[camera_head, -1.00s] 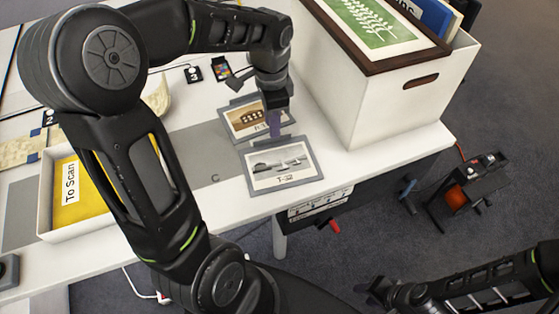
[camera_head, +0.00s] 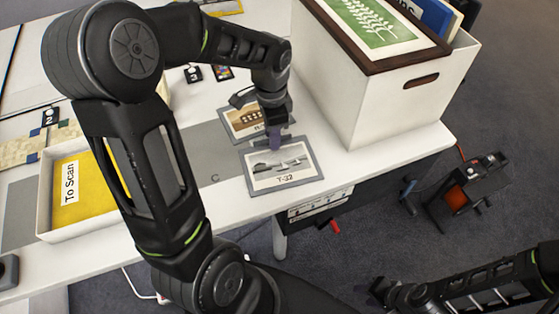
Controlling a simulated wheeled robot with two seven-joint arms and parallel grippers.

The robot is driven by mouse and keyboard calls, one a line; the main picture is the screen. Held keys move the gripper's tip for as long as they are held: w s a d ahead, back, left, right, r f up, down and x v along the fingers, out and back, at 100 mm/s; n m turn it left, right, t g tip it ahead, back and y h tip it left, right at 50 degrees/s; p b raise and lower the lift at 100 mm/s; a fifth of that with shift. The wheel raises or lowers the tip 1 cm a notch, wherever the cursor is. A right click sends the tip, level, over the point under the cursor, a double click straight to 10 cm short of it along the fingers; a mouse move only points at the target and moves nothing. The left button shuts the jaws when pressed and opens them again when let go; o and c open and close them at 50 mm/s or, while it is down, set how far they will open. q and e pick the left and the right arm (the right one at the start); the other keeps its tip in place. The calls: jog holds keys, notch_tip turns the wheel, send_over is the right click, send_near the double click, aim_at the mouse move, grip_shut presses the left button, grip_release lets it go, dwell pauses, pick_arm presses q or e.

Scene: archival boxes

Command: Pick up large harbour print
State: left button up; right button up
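A grey-framed print marked T-32 (camera_head: 281,174), showing what looks like a harbour scene, lies on the white table near its front edge. A second, browner framed print (camera_head: 240,122) lies just behind it, partly hidden by my arm. My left gripper (camera_head: 275,141) points down at the rear edge of the T-32 print. Its fingertips are too small and dark to show whether they are apart or touch the print. My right gripper (camera_head: 372,293) is low at the bottom right, over the floor and away from the table; its fingers are unclear.
A white archival box (camera_head: 385,100) with a brown-framed green print (camera_head: 375,22) on top stands right of the prints. A "To Scan" tray (camera_head: 45,195) with a yellow folder sits at left. A grey mat area marked C (camera_head: 205,160) is bare.

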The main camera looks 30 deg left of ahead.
pick_arm(q)
jog(key=shift+c, duration=0.6)
grip_shut()
dwell(0.7)
